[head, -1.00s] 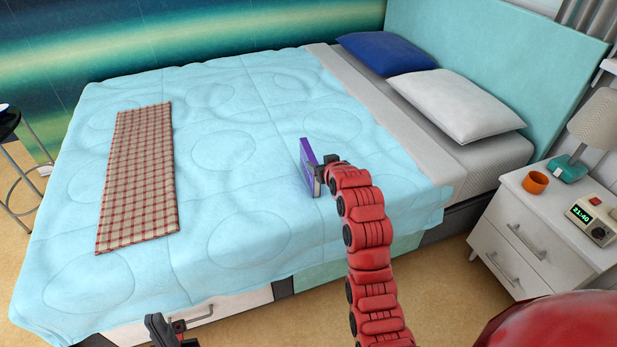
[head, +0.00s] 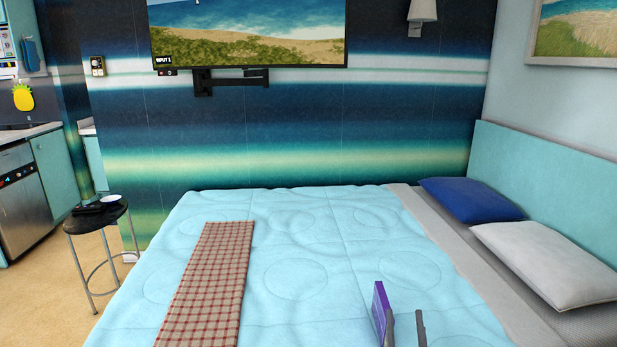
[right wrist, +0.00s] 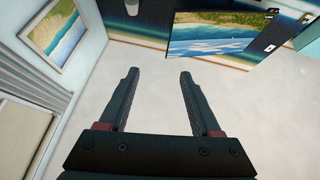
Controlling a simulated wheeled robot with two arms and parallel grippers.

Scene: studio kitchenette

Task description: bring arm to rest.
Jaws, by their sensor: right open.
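The two dark fingertips of my right gripper (head: 405,316) rise into the bottom of the head view, spread apart. In the right wrist view the fingers (right wrist: 159,95) are open with nothing between them, and the pale ceiling shows behind. A purple, thin, book-like object (head: 381,309) stands upright over the bed, just left of the fingertips in the head view. The left finger overlaps its lower right edge; I cannot tell whether they touch. My left gripper is not in view.
The bed (head: 295,275) with a light blue quilt fills the lower middle. A checked cloth (head: 207,290) lies on it. Blue (head: 470,200) and white (head: 545,264) pillows lie at the right. A black stool (head: 97,217) stands at the left. A wall-mounted TV (head: 250,35) hangs behind.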

